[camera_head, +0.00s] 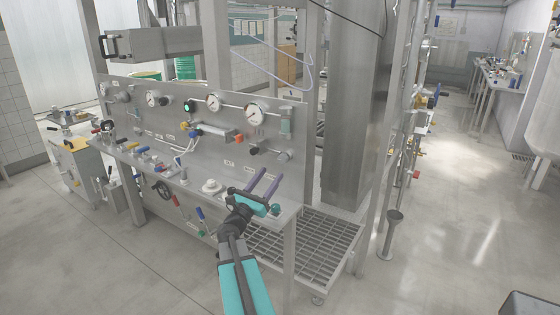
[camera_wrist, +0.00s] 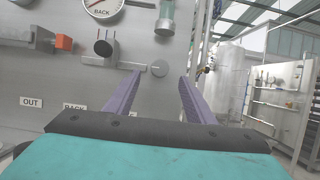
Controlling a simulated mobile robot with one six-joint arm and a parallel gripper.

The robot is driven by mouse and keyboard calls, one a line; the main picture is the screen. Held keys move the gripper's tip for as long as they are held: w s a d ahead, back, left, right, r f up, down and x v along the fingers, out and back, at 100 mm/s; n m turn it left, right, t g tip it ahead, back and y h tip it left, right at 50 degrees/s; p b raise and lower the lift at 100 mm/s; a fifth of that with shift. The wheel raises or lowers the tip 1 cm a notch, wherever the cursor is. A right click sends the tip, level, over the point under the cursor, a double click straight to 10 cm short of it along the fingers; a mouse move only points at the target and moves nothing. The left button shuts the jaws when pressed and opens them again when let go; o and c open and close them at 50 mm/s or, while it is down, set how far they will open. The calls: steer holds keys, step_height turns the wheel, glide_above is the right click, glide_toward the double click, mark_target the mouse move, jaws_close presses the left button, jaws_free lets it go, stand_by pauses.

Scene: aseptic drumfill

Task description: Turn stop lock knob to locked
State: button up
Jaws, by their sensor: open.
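My gripper (camera_head: 269,174) is open, its two purple fingers raised in front of the panel; they also show in the wrist view (camera_wrist: 162,78). I cannot tell for sure which is the stop lock knob.
The steel panel (camera_head: 225,170) carries several gauges, a green light (camera_head: 187,106) and an orange-red fitting (camera_wrist: 64,42). A steel column (camera_head: 350,130) and floor grating (camera_head: 310,245) are at right. Open floor lies at far right.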

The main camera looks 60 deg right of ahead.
mark_target(281, 160)
steer(key=p+x, duration=0.2)
steer(key=x, duration=0.6)
steer(key=shift+d, duration=0.15)
steer(key=c, duration=1)
